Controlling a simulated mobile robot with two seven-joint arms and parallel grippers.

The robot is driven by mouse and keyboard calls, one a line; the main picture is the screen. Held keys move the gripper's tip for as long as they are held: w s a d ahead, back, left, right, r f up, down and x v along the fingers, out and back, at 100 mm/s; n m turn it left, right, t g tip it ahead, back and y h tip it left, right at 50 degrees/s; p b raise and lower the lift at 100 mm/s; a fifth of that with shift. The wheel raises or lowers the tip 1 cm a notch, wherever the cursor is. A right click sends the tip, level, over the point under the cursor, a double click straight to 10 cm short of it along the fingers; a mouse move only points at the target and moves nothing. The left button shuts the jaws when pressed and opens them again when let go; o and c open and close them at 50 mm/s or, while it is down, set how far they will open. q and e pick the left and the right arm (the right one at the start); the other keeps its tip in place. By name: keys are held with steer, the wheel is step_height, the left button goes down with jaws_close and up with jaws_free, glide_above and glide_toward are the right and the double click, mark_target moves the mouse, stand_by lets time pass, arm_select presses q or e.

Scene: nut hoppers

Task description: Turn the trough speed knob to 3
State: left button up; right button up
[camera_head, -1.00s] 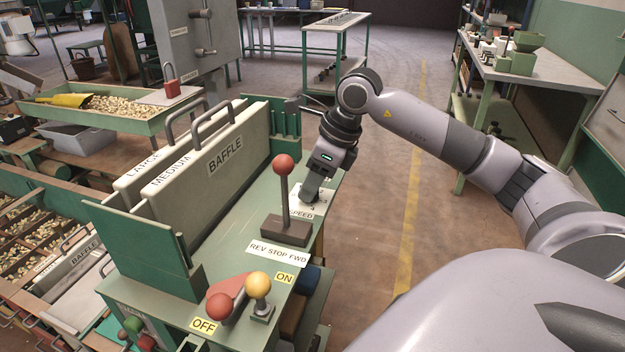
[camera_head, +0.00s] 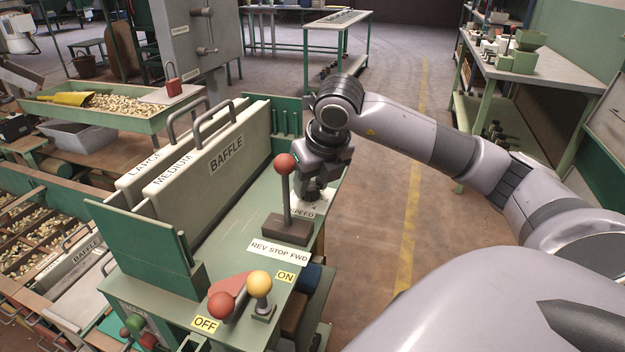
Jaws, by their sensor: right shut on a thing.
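A white label ending in "SPEED" (camera_head: 301,213) lies on the green machine top (camera_head: 222,232), behind the red-balled lever. My right gripper (camera_head: 311,194) points down over this label, shut on the speed knob. The gripper and wrist hide the knob, so its pointer and most of the dial marks cannot be read. My left gripper is not in view.
The red-balled lever (camera_head: 285,190) with a "REV STOP FWD" label stands just in front of my right gripper. A yellow-balled lever (camera_head: 259,287) and a red ball handle (camera_head: 221,305) sit nearer. Baffle plates (camera_head: 205,165) stand to the left. Open floor lies to the right.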

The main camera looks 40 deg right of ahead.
steer(key=shift+m, duration=0.5)
steer(key=o, duration=1)
steer(key=shift+o, duration=0.2)
steer(key=v, duration=0.7)
steer(key=shift+p, duration=0.4)
